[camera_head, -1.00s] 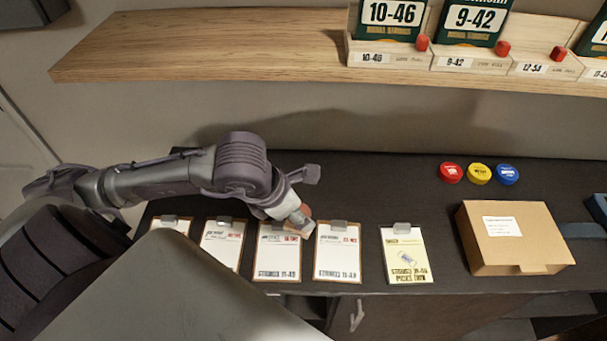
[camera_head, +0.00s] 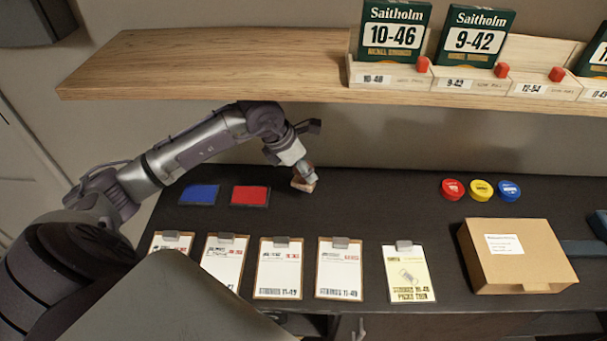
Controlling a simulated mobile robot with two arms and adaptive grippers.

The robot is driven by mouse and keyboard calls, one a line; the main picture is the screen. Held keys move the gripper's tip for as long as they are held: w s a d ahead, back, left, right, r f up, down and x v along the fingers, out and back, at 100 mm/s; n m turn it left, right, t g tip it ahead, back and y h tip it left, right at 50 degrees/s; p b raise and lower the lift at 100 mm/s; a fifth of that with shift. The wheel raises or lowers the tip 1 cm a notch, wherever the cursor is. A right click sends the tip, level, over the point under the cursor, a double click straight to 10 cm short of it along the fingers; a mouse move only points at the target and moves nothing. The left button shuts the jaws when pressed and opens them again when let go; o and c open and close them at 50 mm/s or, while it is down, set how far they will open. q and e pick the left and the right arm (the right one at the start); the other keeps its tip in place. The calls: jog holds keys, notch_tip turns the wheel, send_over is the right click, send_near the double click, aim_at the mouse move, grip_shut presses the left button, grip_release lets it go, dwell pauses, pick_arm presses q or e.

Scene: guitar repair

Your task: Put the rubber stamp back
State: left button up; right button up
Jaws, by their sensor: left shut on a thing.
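My left gripper (camera_head: 305,170) is shut on the rubber stamp (camera_head: 303,184), a small light-wood block. It holds the stamp at the back of the dark bench, to the right of the red ink pad (camera_head: 251,196). A blue ink pad (camera_head: 199,194) lies left of the red one. I cannot tell whether the stamp touches the bench top. The gripper's fingers partly hide the stamp. My right gripper is not in view.
Several clipboards (camera_head: 279,272) lie in a row along the front of the bench (camera_head: 385,200), with a yellow card (camera_head: 409,275) at their right. Red (camera_head: 452,189), yellow and blue round tins and a cardboard box (camera_head: 512,256) are further right. A wooden shelf (camera_head: 210,62) overhangs the back.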

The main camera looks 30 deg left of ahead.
aim_at(303, 181)
pick_arm(q)
jog(key=shift+w+a+r, duration=0.15)
jog(key=shift+w+a, duration=0.35)
jog(key=shift+w, duration=0.35)
notch_tip(303, 181, down, 3)
jog(key=shift+s+d+r+p, duration=0.1)
jog(key=shift+s+p, duration=0.05)
jog(key=shift+p, duration=0.45)
notch_tip(303, 181, down, 4)
jog(key=shift+s+r+p, duration=0.1)
jog(key=shift+p, duration=0.65)
jog(key=shift+w+p, duration=0.2)
jog(key=shift+p, duration=0.15)
jog(key=shift+f, duration=0.35)
jog(key=shift+f, duration=0.1)
jog(key=o, duration=0.9)
